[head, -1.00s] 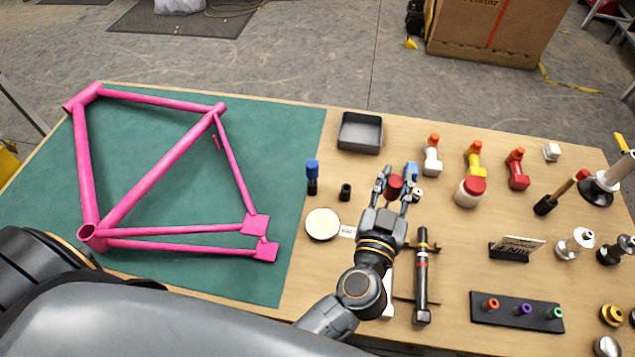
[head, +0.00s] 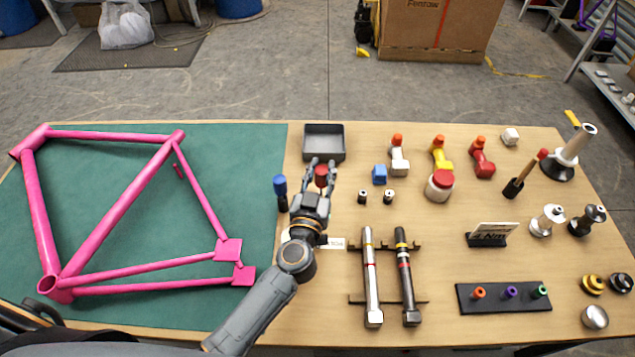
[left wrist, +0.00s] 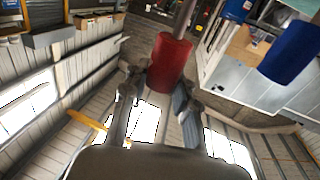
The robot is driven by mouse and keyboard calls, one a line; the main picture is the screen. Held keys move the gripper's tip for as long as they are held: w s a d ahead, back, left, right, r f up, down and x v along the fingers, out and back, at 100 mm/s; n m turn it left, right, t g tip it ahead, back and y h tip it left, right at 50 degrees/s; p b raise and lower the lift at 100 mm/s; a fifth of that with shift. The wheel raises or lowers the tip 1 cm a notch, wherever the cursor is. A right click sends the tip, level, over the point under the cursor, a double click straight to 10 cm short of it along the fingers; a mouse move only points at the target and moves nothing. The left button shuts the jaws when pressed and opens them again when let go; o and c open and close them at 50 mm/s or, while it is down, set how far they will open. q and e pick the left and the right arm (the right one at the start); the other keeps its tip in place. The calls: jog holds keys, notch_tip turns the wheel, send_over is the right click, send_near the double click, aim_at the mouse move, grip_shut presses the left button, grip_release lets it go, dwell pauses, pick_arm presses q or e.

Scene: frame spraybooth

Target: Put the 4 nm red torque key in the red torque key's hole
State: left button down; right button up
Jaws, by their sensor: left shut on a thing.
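My left gripper (head: 319,172) is shut on a red key handle (head: 321,176) and holds it beside a standing blue-topped key (head: 280,188). In the left wrist view, the red cylindrical key (left wrist: 172,62) sits between the fingertips, with a grey shaft at its far end. The blue handle also shows there (left wrist: 292,52), apart from the red one. I cannot tell which hole is the red key's; the spot below my gripper is hidden. My right gripper is out of view.
A grey tray (head: 324,143) stands behind my gripper. A blue block (head: 379,174) and two small black-and-white pieces (head: 376,196) are to its right. Two torque wrenches (head: 388,275) lie on a rack. A pink frame (head: 110,215) lies on the green mat (head: 215,180).

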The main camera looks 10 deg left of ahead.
aim_at(317, 184)
pick_arm(q)
jog(key=f+b, duration=0.1)
jog(key=f, duration=0.1)
jog(key=a+f+b, duration=0.1)
jog(key=f, duration=0.1)
jog(key=shift+w+f+b, duration=0.1)
jog(key=shift+f+b, duration=0.15)
jog(key=shift+b, duration=0.05)
jog(key=shift+f, duration=0.2)
jog(key=c, duration=1.4)
grip_release()
jog(key=o, duration=0.4)
jog(key=shift+w+a+f, duration=0.1)
jog(key=shift+a, duration=0.05)
jog(key=shift+c, duration=0.2)
jog(key=shift+w, duration=0.2)
jog(key=shift+s+r, duration=0.25)
jog(key=shift+s, duration=0.2)
jog(key=s, duration=1.1)
jog(key=shift+b, duration=0.45)
jog(key=shift+s, duration=0.1)
